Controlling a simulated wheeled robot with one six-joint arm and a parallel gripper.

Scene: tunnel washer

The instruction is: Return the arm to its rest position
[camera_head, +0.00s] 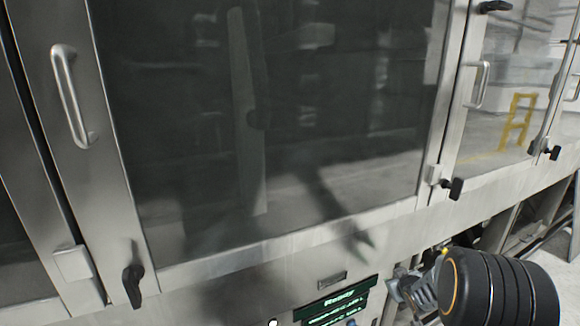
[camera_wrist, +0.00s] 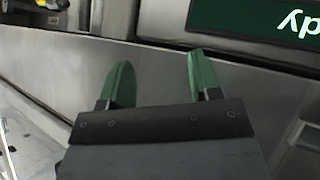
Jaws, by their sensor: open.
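My gripper (camera_wrist: 157,82) shows in the wrist view with its two green-tipped fingers apart and nothing between them. It faces the washer's steel front panel, close to a dark display (camera_wrist: 262,18) with light letters, part of which shows upside down. In the head view my black ribbed arm link is at the lower right, and the gripper's fingertips cannot be made out clearly beside it. The display (camera_head: 337,302) there reads "Ready" in green letters, left of my arm.
A large glass door (camera_head: 270,110) with a steel handle (camera_head: 72,97) fills most of the head view. Black latches (camera_head: 133,287) sit along the frame, with another (camera_head: 452,188) at right. A second glass door (camera_head: 510,80) and open floor (camera_head: 562,242) lie to the right.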

